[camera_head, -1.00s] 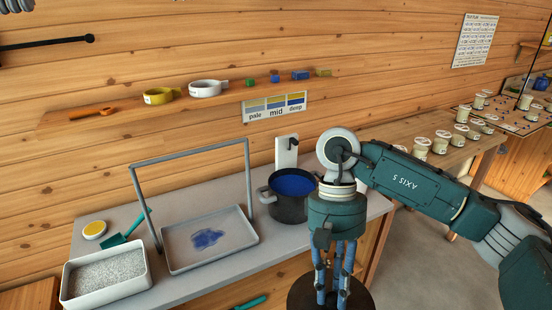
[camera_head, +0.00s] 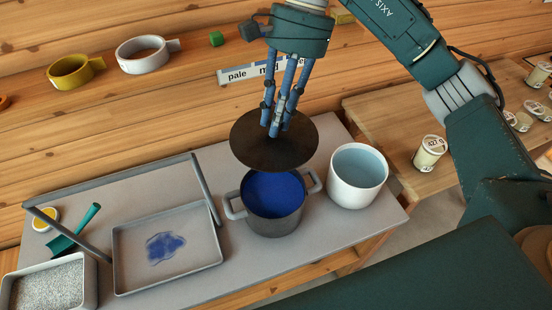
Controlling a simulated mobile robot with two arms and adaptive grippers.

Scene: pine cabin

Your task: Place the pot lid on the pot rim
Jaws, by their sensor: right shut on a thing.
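The pot (camera_head: 272,222) is dark grey with two side handles and blue contents, standing on the grey worktop. The pot lid (camera_head: 258,150) is a dark round disc held in the air above the pot's back edge, apart from the rim as far as I can tell. My right gripper (camera_head: 277,128) points down and is shut on the lid at its middle, where the fingers hide the lid's grip. The lid covers a little of the view behind the pot. My left gripper is not in view.
A white bucket (camera_head: 345,195) with pale blue contents stands close to the right of the pot. A tray (camera_head: 125,280) with a blue stain and an upright frame stands left, beside a grit-filled box (camera_head: 92,290). A shelf with yellow and white cups (camera_head: 143,68) is behind.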

